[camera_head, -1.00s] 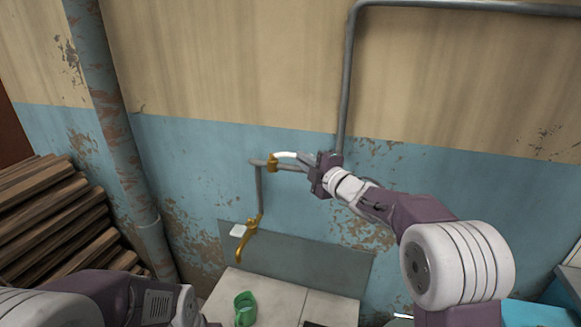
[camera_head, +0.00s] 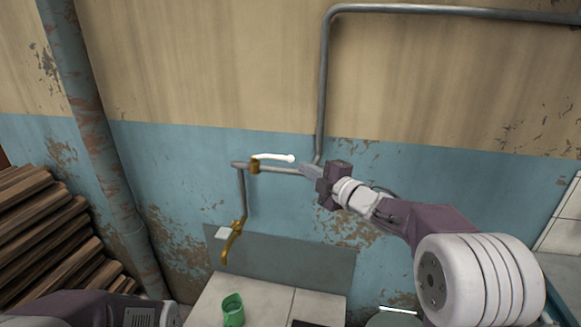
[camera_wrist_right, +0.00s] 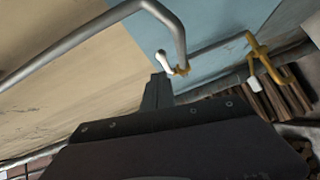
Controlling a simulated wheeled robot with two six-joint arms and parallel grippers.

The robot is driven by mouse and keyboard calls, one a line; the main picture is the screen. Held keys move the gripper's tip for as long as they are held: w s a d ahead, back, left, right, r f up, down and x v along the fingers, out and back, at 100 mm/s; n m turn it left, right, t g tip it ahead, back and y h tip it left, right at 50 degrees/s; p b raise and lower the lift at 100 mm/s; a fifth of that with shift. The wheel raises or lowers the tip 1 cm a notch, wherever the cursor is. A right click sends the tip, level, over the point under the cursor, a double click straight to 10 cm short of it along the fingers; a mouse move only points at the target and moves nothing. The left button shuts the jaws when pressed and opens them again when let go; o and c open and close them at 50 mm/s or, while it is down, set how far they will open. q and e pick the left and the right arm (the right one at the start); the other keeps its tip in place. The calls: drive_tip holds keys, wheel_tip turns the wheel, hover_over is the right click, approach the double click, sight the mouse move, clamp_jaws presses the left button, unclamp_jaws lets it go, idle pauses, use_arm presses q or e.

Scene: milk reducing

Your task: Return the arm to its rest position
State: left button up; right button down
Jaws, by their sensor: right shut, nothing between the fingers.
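My right gripper (camera_head: 305,170) is shut and empty in the head view, in front of the blue wall. Its tip is just right of the white valve handle (camera_head: 272,157) and apart from it as far as I can tell. The handle sits on a brass valve (camera_head: 254,167) on the wall pipe. In the right wrist view my right gripper (camera_wrist_right: 158,80) shows its closed fingers, with the white handle (camera_wrist_right: 164,60) just beyond them. My left arm shows at the lower left of the head view; its gripper is out of view.
A brass tap (camera_head: 232,243) hangs below the valve, above a tiled counter (camera_head: 262,300) with a green mug (camera_head: 233,310). A grey pipe (camera_head: 325,80) runs up the wall. Stacked wood (camera_head: 45,235) fills the left side. The space before the wall is free.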

drive_tip(key=s+a+r+m+h+p, duration=0.1)
drive_tip(key=s+r+m+p, duration=0.1)
drive_tip(key=s+r+p, duration=0.45)
drive_tip(key=s+d+f+m+g+h+p, duration=0.2)
drive_tip(key=s+d+f+m+g+h, duration=0.15)
drive_tip(key=f+m, duration=0.3)
drive_tip(key=s+d+f+m+g+h+p, duration=0.25)
drive_tip(key=s+d+f+m, duration=0.2)
drive_tip(key=f, duration=0.35)
drive_tip(key=s+f+m+g, duration=0.4)
drive_tip(key=s+f, duration=0.1)
drive_tip(key=s, duration=0.4)
drive_tip(key=s+f+m+g+h, duration=0.1)
drive_tip(key=s+f+m+g, duration=0.2)
drive_tip(key=s, duration=0.7)
wheel_tip(320, 180, down, 3)
drive_tip(key=shift+r+m+g, duration=0.1)
drive_tip(key=shift+m+g, duration=0.3)
drive_tip(key=shift+m, duration=0.7)
